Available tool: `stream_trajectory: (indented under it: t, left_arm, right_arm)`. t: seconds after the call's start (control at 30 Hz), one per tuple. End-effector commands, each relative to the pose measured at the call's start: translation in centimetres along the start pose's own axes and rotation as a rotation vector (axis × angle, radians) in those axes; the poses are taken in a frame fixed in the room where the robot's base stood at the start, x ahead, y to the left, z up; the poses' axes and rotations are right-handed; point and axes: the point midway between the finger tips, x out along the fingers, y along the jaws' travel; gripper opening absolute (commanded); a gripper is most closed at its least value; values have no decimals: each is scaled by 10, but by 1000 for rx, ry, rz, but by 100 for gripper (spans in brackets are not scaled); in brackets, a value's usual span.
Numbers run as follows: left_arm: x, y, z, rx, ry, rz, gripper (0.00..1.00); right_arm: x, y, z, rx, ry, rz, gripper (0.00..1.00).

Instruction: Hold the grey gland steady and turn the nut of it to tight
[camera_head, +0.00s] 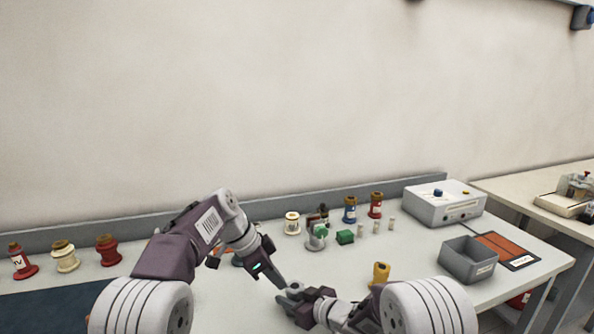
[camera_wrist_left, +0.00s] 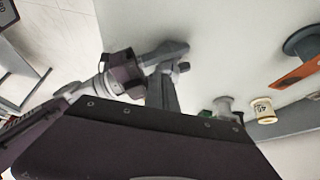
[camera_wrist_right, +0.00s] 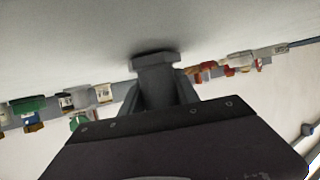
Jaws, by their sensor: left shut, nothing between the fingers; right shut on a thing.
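The grey gland (camera_head: 295,287) is between the tips of my right gripper (camera_head: 297,296), above the table's front part. In the right wrist view its hexagonal end (camera_wrist_right: 155,60) shows at the fingertips; the rest is hidden by the fingers. My right gripper is shut on it. My left gripper (camera_head: 281,282) comes down from the left, with its fingertips right beside the gland. It is shut and holds nothing. In the left wrist view the left fingers (camera_wrist_left: 162,90) reach up to the grey part; I cannot tell whether they touch it.
A grey bin (camera_head: 470,262) and a control box (camera_head: 443,203) stand at the right. A yellow part (camera_head: 380,274) stands near my right arm. Red and cream bushings (camera_head: 66,257) stand at the left.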

Motion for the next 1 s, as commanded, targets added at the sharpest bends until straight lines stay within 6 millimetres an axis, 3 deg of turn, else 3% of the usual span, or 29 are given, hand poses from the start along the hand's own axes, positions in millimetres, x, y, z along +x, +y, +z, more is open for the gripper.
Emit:
stream_trajectory:
  t: [0.3, 1.0]
  left_arm:
    - [31, 0, 17, -1, 0, 0, 0]
    - [34, -2, 16, 1, 1, -1, 0]
  right_arm:
    - [0, 0, 0, 0, 1, 0, 0]
    - [0, 0, 0, 0, 1, 0, 0]
